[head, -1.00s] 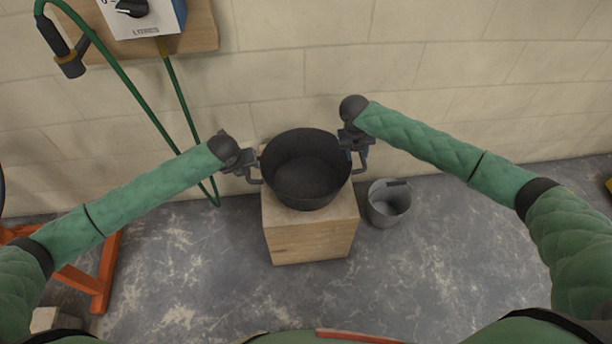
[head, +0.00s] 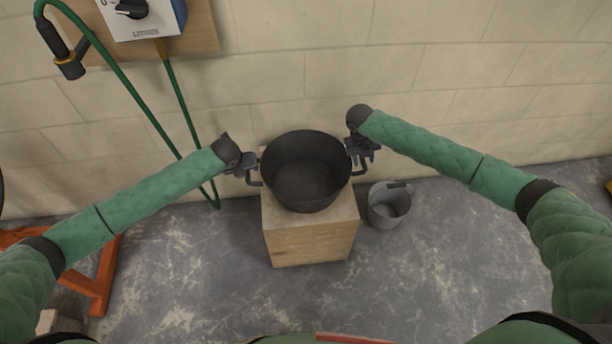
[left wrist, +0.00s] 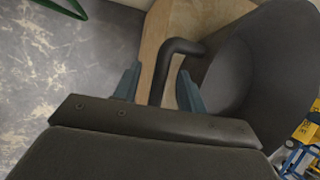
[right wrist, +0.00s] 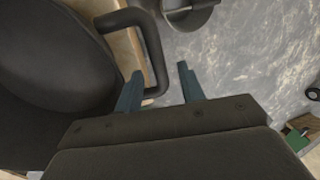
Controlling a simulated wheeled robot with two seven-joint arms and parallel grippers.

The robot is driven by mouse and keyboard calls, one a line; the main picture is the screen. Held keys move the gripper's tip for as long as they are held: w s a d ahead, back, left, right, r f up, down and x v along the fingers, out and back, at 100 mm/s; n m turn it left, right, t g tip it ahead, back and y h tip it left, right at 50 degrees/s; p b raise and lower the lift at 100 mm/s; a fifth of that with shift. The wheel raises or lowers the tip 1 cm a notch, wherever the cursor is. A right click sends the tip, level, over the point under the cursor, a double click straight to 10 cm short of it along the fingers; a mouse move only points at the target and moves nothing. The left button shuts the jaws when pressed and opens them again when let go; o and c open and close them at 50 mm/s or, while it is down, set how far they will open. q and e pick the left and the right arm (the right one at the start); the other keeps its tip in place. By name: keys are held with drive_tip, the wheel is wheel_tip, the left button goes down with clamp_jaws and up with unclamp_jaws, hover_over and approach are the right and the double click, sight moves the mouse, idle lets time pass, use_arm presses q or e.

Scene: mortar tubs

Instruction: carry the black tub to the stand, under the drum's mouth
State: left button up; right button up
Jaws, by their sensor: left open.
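The black tub (head: 303,203) is upright and empty on a wooden block (head: 311,244), with a bent handle on each side. My left gripper (head: 246,166) is at the left handle. In the left wrist view it is open (left wrist: 157,82), with the handle (left wrist: 165,75) passing between its parted fingers. My right gripper (head: 364,155) is beside the right handle (head: 361,170). In the right wrist view its fingers are apart (right wrist: 160,75), and the handle (right wrist: 153,45) appears between them, nearer the left finger. The drum and its mouth are not clearly in view.
A grey bucket (head: 389,205) stands on the floor right of the block. A green hose (head: 120,95) hangs at the left, below a control box (head: 145,18) on the block wall (head: 440,60). An orange frame (head: 92,285) stands at lower left. The floor in front is clear.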

sight(364, 162)
use_arm(q)
drive_tip(key=shift+x, duration=1.6)
use_arm(e)
drive_tip(key=shift+d+f, duration=0.15)
drive_tip(key=shift+f, duration=0.65)
drive_tip(key=shift+d+f, duration=0.15)
drive_tip(key=shift+f, duration=0.6)
use_arm(q)
drive_tip(key=shift+c, duration=0.2)
use_arm(e)
drive_tip(key=shift+c, duration=0.2)
use_arm(q)
clamp_jaws()
use_arm(e)
clamp_jaws()
